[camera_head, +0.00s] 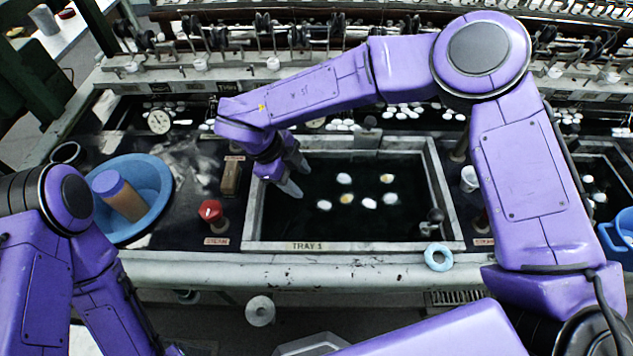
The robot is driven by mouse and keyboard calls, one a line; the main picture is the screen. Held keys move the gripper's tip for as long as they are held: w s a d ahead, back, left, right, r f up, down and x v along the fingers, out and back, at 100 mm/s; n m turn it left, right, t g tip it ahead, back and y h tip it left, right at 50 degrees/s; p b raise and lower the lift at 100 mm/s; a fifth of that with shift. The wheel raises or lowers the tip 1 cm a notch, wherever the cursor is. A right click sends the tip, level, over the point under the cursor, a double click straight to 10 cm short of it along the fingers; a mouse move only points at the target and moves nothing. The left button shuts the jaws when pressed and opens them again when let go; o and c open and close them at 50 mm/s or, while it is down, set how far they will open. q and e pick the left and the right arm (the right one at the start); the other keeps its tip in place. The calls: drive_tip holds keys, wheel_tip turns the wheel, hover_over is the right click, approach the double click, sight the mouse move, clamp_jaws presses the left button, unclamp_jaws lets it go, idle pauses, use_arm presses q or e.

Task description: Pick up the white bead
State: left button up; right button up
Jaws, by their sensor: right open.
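Several small oval bead-like pieces float in the dark water of Tray 1 (330,245). Others look white or yellowish; I cannot tell which one is the white bead. My right gripper (298,178) reaches across from the right arm and hangs over the tray's left side. It is open with nothing between its fingers, left of the floating pieces and apart from them. My left arm is at the lower left; its gripper is out of view.
A blue basin (160,172) with an orange-brown cylinder (122,198) stands at left. A red knob (210,211) is left of the tray. A pale blue ring (438,257) sits on the front edge. A white cup (469,178) stands right of the tray. Reeling machinery lines the back.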

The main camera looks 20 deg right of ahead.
sight(322, 203)
drive_tip(key=p+x, duration=0.1)
drive_tip(key=x, duration=0.2)
drive_tip(key=p+x, duration=0.1)
drive_tip(key=x, duration=0.2)
drive_tip(key=p+x, duration=0.1)
drive_tip(key=x, duration=0.3)
drive_tip(key=shift+s+d+r, duration=0.1)
drive_tip(key=shift+s+d, duration=0.1)
drive_tip(key=shift+s, duration=0.4)
use_arm(q)
drive_tip(key=r, duration=0.3)
drive_tip(key=shift+s+r, duration=0.15)
drive_tip(key=shift+s, duration=0.2)
use_arm(e)
drive_tip(key=shift+w, duration=0.15)
drive_tip(key=c, duration=0.7)
drive_tip(key=shift+c, duration=0.2)
